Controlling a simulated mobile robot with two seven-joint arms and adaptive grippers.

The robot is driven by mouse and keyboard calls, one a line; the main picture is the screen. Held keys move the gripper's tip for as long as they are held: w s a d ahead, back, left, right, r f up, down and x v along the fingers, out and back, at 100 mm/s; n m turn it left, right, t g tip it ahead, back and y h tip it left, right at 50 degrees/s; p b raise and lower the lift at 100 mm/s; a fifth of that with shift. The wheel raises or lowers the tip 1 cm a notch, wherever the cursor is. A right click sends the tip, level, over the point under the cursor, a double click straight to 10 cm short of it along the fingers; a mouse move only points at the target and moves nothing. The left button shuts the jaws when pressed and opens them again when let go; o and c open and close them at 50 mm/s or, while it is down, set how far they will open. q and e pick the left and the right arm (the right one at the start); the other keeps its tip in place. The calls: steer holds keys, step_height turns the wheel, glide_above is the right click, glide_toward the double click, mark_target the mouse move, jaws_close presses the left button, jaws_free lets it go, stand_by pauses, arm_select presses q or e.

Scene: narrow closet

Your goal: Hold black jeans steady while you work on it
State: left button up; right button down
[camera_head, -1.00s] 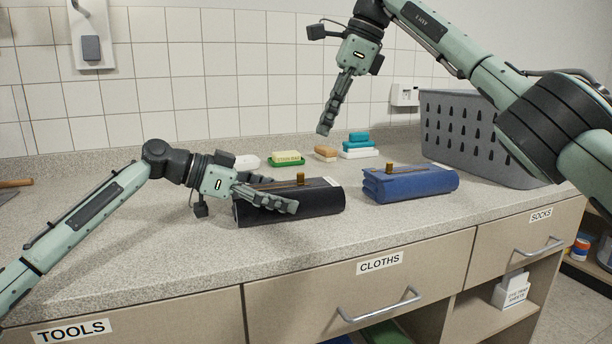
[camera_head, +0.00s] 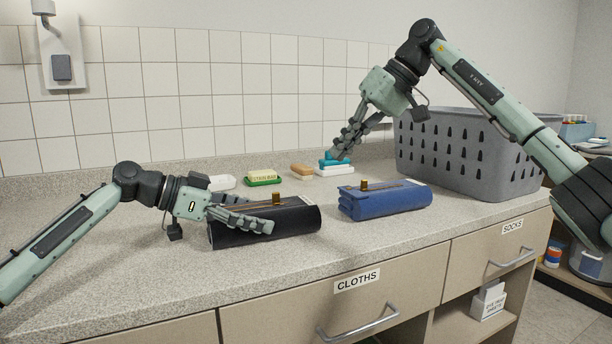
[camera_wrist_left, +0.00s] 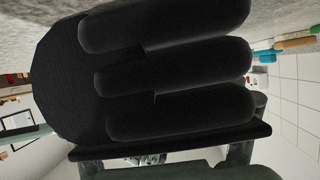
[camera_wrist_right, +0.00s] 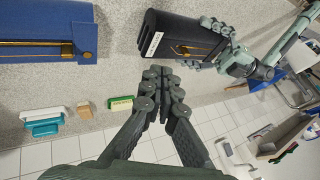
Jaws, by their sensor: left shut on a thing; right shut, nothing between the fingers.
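The black jeans (camera_head: 294,219) lie folded into a thick bundle on the counter, with a brass-coloured strip and stub on top. They also show in the right wrist view (camera_wrist_right: 183,28), with a white label at one end. My left gripper (camera_head: 268,213) is shut on the near left part of the black jeans. Dark rounded shapes fill most of the left wrist view, so the grip itself is hard to make out there. My right gripper (camera_head: 343,146) is shut and empty, pointing down above the counter behind the blue bundle. It also shows in the right wrist view (camera_wrist_right: 158,78).
Folded blue jeans (camera_head: 384,203) lie to the right of the black ones. Soap bars sit along the back: one in a green dish (camera_head: 263,181), a tan one (camera_head: 301,169). A grey basket (camera_head: 470,160) stands at the right. The front-left counter is clear.

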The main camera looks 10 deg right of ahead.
mark_target(276, 199)
steer(key=x, duration=0.9)
steer(key=shift+a+f, duration=0.2)
steer(key=shift+f, duration=0.1)
steer(key=a, duration=0.3)
steer(key=shift+s+a, duration=0.1)
steer(key=shift+s, duration=0.25)
steer(key=shift+s+a, duration=0.1)
steer(key=shift+a, duration=0.25)
